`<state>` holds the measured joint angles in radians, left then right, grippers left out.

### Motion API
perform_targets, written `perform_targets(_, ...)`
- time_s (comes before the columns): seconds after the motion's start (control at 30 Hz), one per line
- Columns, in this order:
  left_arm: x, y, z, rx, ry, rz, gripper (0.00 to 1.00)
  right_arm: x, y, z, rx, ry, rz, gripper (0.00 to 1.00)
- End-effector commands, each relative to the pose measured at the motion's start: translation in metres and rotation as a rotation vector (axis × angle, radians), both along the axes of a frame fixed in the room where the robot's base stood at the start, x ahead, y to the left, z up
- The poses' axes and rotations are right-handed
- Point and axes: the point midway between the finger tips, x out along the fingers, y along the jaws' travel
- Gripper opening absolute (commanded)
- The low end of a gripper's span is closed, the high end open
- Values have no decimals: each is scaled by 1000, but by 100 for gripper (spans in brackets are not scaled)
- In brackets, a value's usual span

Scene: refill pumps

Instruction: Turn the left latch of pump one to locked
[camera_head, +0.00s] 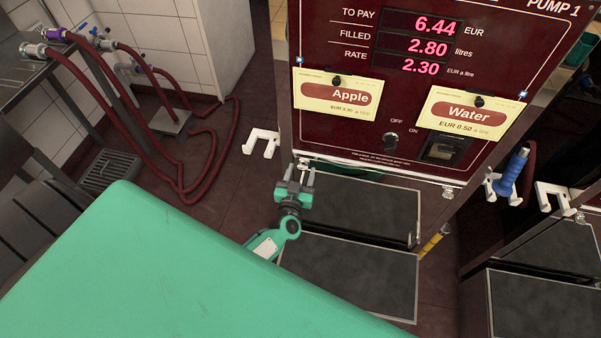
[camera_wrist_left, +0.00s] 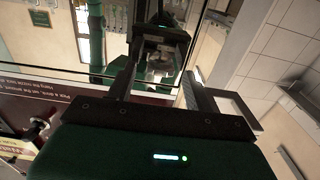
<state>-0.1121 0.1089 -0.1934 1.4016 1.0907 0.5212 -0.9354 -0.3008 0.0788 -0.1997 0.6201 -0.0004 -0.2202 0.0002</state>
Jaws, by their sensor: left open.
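Pump one (camera_head: 345,125) has a dark red front with red number displays. Its left latch (camera_head: 303,164) is a small metal piece at the lower left corner of the front, too small to read its turn. A similar right latch (camera_head: 448,192) sits at the lower right corner. My left gripper (camera_head: 299,174) is open, just below and close to the left latch; I cannot tell whether they touch. In the left wrist view the two dark fingers (camera_wrist_left: 157,80) stand apart, and I cannot make out the latch there. My right gripper is not in view.
A white hook holder (camera_head: 262,142) sticks out left of the pump. Cards reading Apple (camera_head: 337,95) and Water (camera_head: 467,113) hang on the front. A blue-handled nozzle (camera_head: 513,172) hangs at the right. Dark red hoses (camera_head: 183,190) lie on the floor at left.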

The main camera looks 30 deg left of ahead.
Motion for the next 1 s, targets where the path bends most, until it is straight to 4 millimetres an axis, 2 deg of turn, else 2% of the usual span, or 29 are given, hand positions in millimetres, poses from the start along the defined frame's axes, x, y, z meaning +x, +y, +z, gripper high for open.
perform_targets(0.23,0,0,0,1,1,0,53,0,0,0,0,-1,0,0)
perform_targets(0.27,0,0,0,1,1,0,49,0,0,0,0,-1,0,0)
perform_targets(0.47,0,0,0,1,0,-1,10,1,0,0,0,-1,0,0)
perform_targets(0.5,0,0,0,1,0,-1,8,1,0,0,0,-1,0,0)
perform_targets(0.77,0,0,0,-24,-6,0,8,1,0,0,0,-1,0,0)
perform_targets(1.0,0,0,-1,-142,-36,-1,8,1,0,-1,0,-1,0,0)
